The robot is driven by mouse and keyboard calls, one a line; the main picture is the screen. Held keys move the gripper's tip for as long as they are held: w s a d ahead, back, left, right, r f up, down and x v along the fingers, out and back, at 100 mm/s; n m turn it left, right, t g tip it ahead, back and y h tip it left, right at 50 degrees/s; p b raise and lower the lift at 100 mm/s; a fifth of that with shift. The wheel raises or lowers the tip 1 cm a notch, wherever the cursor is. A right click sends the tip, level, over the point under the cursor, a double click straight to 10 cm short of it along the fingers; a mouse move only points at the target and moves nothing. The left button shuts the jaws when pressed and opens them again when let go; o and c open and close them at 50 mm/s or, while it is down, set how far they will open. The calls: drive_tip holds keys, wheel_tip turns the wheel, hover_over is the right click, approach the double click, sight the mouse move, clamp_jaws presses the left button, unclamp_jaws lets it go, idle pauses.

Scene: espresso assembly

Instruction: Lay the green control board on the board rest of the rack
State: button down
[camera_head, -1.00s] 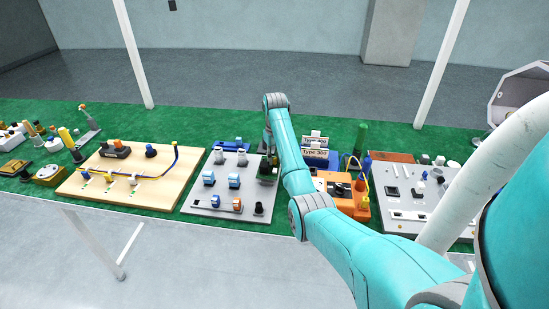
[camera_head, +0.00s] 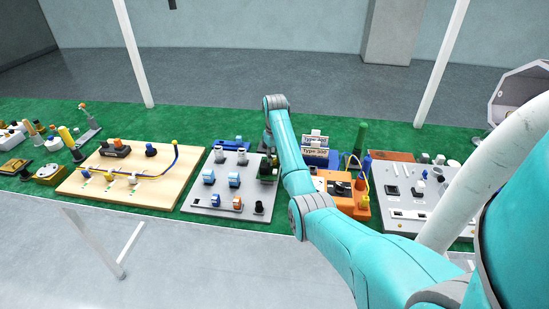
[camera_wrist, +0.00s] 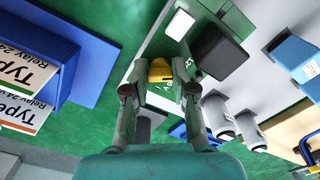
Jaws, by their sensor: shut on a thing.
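The green control board (camera_wrist: 186,50) fills the middle of the wrist view, with a black block, a white square and a yellow part on it. My gripper (camera_wrist: 160,86) is shut on the board, its two fingers either side of the yellow part. In the head view the board (camera_head: 267,169) is small and dark, below my wrist at the right side of a grey plate (camera_head: 226,207) with several fittings, seemingly the rack. Some of the board is hidden by the fingers. I cannot tell whether it touches the plate or its rest.
Blue holders with "Type" cards (camera_head: 316,153) stand close right of my gripper, and also show in the wrist view (camera_wrist: 62,65). An orange unit (camera_head: 345,194) is farther right. Grey cylinders (camera_wrist: 218,116) stand near the fingers.

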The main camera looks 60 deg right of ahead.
drive_tip(key=shift+f, duration=0.85)
idle(0.7)
idle(0.6)
drive_tip(key=c, duration=0.9)
unclamp_jaws()
drive_tip(key=shift+o, duration=0.2)
drive_tip(key=shift+r, duration=3.05)
